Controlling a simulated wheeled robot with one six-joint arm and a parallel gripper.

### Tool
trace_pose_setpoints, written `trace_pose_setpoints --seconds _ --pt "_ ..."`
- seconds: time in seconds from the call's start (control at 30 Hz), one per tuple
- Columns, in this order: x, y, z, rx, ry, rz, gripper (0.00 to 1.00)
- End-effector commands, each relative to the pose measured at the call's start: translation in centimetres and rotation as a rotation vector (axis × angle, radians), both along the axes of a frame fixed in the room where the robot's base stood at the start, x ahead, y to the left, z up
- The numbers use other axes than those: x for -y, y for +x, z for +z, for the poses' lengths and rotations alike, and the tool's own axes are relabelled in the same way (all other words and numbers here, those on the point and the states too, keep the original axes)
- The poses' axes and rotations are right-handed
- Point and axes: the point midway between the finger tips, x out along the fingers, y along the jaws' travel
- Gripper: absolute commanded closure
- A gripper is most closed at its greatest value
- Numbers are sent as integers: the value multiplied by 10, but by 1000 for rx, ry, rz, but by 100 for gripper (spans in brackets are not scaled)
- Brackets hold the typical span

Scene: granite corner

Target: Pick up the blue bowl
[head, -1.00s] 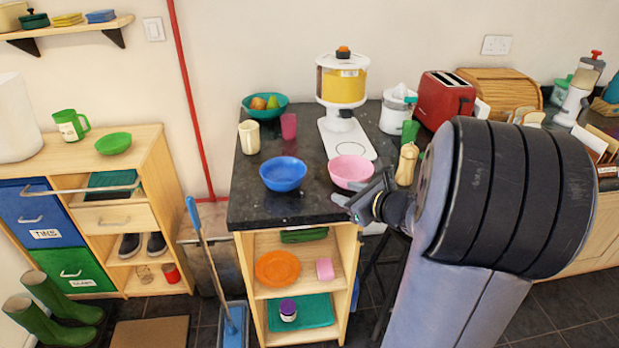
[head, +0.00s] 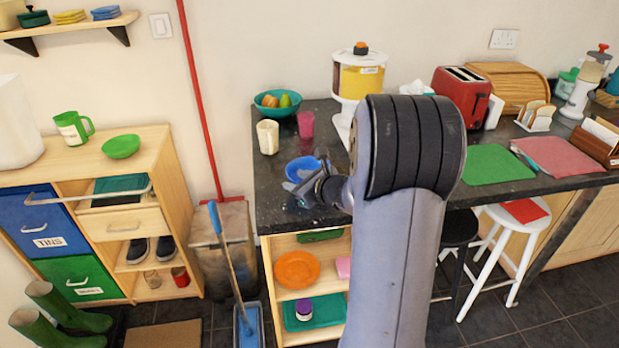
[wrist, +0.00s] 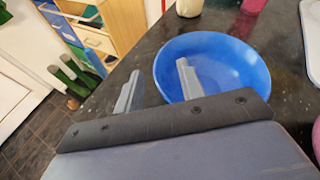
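The blue bowl (head: 301,169) stands upright on the dark granite counter, partly hidden behind my gripper in the head view. My gripper (head: 308,184) is at the bowl's near side, with its fingers apart. In the wrist view the blue bowl (wrist: 212,66) looks empty. One finger of my gripper (wrist: 158,85) overlaps the inside of the bowl, and the other is outside its left rim over the counter. The fingers have the near left rim between them and are not closed on it. I cannot tell whether either finger touches the bowl.
A cream cup (head: 268,136) and a pink cup (head: 305,124) stand behind the bowl. A teal fruit bowl (head: 278,103) and a yellow dispenser (head: 358,75) are farther back. The counter's left edge is close to my gripper. The pink bowl is mostly hidden in the head view.

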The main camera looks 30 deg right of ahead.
Motion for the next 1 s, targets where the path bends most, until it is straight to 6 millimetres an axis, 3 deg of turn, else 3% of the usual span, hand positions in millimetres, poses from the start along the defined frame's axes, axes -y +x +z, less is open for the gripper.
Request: trace_pose_setpoints --seconds 0.1,0.57,1.0 --pt "0 0 0 0 0 0 64" --pt "0 0 0 0 1 0 100" --pt "0 0 3 1 0 0 100"
